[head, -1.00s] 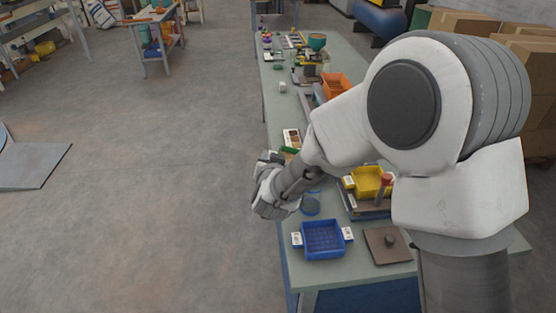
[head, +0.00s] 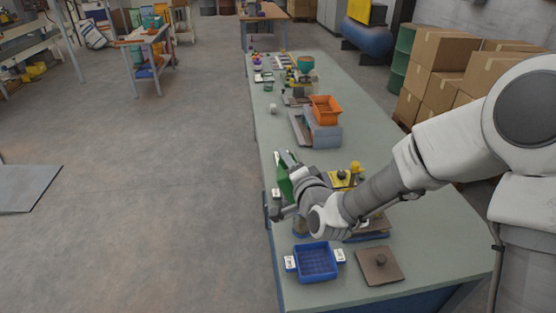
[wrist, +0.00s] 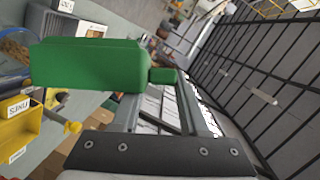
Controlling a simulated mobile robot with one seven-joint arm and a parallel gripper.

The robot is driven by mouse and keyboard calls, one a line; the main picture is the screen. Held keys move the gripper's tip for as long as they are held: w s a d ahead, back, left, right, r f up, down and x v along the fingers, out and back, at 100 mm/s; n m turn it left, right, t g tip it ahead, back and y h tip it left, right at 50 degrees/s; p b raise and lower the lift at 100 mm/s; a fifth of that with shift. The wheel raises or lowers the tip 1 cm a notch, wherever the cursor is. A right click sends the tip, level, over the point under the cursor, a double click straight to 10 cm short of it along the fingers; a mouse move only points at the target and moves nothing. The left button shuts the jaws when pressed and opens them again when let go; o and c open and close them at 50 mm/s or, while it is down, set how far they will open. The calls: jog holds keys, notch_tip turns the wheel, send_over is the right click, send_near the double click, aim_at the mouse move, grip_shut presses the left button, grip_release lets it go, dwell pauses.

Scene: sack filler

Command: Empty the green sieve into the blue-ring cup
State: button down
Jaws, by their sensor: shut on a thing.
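My gripper (wrist: 165,84) is shut on the handle of the green sieve (wrist: 90,65). In the head view the green sieve (head: 284,182) is tipped up on edge, held above the left edge of the bench. Its inside does not show, so I cannot tell what it holds. A clear cup with a blue rim (head: 300,228) stands below my gripper, partly hidden by my arm. A round blue-rimmed thing with brown inside (wrist: 14,50), likely this cup, shows at the left of the wrist view, partly behind the sieve.
A blue tray (head: 317,262) with white tabs and a brown plate with a knob (head: 380,265) lie at the near end. A yellow container (wrist: 18,128) labelled FINES is close by. An orange bin (head: 326,108) stands farther back.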

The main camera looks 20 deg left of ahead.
jog(key=d+m, duration=0.1)
jog(key=w+d+m+b, duration=0.1)
jog(key=d+m+y+b, duration=0.1)
jog(key=shift+w+d+f+t, duration=0.15)
jog(key=shift+d+f+t, duration=0.05)
jog(key=shift+f+t, duration=0.2)
jog(key=w+d+f+m+t+y+b, duration=0.1)
jog(key=w+d+f+m+t+b, duration=0.1)
jog(key=d+m+b, duration=0.4)
jog(key=shift+w+d+f+m+t, duration=0.35)
jog(key=shift+d+m+t, duration=0.4)
jog(key=shift+m, duration=1.15)
notch_tip(320, 180, up, 3)
jog(key=n+g+p, duration=0.1)
jog(key=n+p, duration=0.1)
jog(key=n, duration=0.1)
jog(key=n+g+p, duration=0.1)
jog(key=n+p, duration=0.1)
jog(key=n, duration=0.1)
jog(key=shift+g, duration=0.25)
